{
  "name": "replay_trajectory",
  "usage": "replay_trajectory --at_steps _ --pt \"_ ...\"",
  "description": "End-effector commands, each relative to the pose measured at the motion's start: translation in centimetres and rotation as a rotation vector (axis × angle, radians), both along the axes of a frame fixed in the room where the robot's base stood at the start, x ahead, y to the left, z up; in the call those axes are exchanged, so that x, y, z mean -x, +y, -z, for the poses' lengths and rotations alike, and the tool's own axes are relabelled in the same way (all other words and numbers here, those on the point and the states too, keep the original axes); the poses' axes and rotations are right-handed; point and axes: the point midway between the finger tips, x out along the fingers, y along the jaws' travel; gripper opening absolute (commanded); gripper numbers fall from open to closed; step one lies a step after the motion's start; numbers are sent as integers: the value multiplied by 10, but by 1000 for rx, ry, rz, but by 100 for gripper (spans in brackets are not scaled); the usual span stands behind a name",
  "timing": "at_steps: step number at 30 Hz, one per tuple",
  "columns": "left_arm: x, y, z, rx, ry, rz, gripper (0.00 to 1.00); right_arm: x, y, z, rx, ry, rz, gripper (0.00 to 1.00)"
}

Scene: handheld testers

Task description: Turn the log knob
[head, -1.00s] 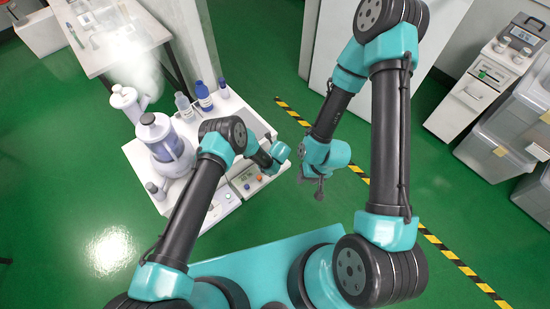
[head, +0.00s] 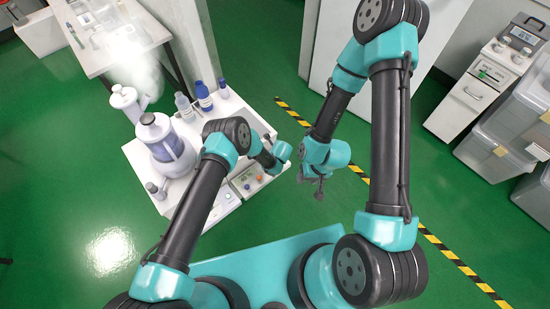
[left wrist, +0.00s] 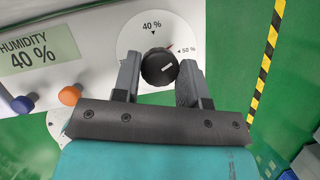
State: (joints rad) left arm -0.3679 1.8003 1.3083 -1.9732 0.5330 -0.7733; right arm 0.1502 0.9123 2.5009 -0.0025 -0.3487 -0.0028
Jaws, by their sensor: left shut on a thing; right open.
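The black knob (left wrist: 158,68) with a white line sits on a round white dial (left wrist: 135,35) in the left wrist view. The dial reads 40 % at the top and has a red mark by 50 % at the right. The white line slants up to the right. My left gripper (left wrist: 160,75) is shut on the knob, one finger on each side. The tester's display (left wrist: 35,55) reads HUMIDITY 40 %. In the head view the tester (head: 245,183) is partly covered by my left arm, which hides the knob. My right gripper (head: 315,186) is open and empty above the floor.
A blue knob (left wrist: 22,104) and an orange knob (left wrist: 69,95) sit left of the gripper. Floor right of the cart is clear.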

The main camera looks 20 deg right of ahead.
Motion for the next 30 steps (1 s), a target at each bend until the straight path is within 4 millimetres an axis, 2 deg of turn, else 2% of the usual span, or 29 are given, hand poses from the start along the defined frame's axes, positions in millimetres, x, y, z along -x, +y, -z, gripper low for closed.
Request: replay_trajectory --at_steps 30 --pt "-2 -4 0 1 -1 -895 16 0 0 0 0 0 0 43"
